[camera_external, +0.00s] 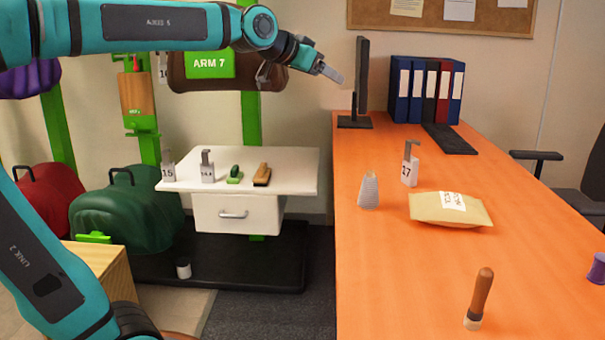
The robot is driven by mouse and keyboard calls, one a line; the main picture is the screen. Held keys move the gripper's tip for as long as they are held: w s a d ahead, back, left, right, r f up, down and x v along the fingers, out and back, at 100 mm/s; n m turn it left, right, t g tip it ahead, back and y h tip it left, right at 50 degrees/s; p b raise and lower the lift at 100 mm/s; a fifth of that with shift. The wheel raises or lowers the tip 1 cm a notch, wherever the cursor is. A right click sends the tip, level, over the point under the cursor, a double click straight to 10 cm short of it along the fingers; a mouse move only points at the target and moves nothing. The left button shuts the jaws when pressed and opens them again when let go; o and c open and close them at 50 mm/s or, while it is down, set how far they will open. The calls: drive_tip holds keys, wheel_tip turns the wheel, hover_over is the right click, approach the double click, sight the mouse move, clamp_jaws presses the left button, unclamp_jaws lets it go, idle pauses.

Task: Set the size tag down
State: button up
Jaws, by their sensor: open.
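A size tag marked 17 (410,167) stands upright on the orange desk, behind a padded envelope. A tag marked 15 (168,170) and another tag with small, unclear print (207,169) stand on the white drawer top. One more tag (163,68) shows partly beside the green post, under my arm. My gripper (330,72) is in the air at upper middle, left of the monitor and well above the desk. It is open, and I see no tag in it; its fingers are small in this view.
The orange desk (400,285) bears a grey cone-like object (369,190), the envelope (450,209), a wooden-handled brush (479,298), a purple spool (597,268), binders and the monitor (361,80). The white drawer top (290,180) also holds a green tool and a brush. Its right side is clear.

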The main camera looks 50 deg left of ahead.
drive_tip(key=s+n+t, duration=0.1)
drive_tip(key=s+t, duration=0.4)
drive_tip(key=s, duration=1.6)
drive_tip(key=shift+s+r+n+y, duration=0.3)
drive_tip(key=shift+s+n, duration=0.1)
